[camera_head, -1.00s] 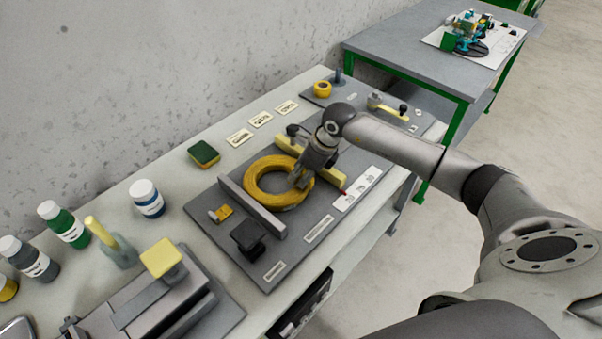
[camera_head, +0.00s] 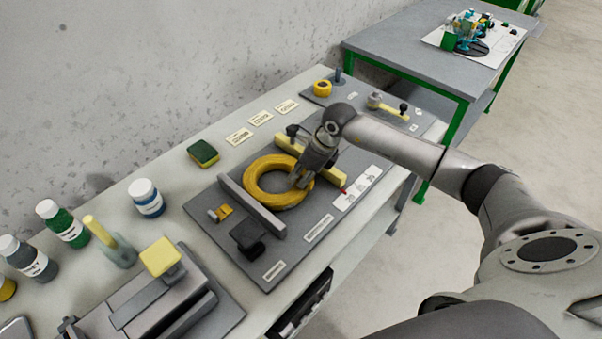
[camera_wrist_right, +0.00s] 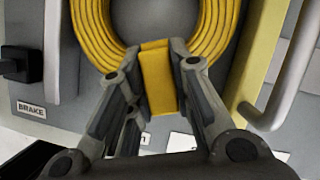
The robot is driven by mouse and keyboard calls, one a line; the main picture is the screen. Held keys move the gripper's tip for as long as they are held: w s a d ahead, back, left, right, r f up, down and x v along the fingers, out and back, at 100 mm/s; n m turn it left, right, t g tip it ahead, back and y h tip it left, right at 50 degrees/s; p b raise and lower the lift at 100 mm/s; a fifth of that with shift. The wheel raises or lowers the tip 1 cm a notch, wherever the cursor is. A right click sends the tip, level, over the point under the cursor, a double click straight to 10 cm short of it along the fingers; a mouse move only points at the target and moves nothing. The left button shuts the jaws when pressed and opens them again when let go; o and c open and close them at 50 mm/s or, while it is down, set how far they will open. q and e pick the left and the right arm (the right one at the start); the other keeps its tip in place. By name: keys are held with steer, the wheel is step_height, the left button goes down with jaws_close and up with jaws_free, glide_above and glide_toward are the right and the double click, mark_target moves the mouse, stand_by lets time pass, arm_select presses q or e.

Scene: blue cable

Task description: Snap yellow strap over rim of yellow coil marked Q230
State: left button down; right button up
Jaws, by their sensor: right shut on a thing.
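The yellow coil (camera_head: 250,188) lies flat on the grey fixture plate in the head view, between a grey bar and a yellow bar. Its lower rim also shows in the right wrist view (camera_wrist_right: 100,35). My right gripper (camera_head: 301,183) is at the coil's right side, pointing down. In the right wrist view, my right gripper (camera_wrist_right: 158,85) is shut on the yellow strap (camera_wrist_right: 158,80), a flat piece between the fingers that meets the coil's rim. Whether the strap is seated over the rim cannot be told. The mark Q230 is not readable. My left gripper is not in view.
A grey bar (camera_head: 250,206) stands left of the coil, and a yellow bar (camera_head: 325,170) right of it. A black block (camera_head: 247,236) and a small orange clip (camera_head: 222,212) sit on the plate. Bottles and a sponge (camera_head: 203,153) stand farther left.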

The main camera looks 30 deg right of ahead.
steer(key=shift+f, duration=0.15)
stand_by(0.5)
steer(key=o, duration=1)
steer(key=shift+c, duration=0.2)
steer(key=shift+r+p, duration=1.9)
steer(key=shift+r, duration=1.65)
steer(key=shift+f, duration=0.1)
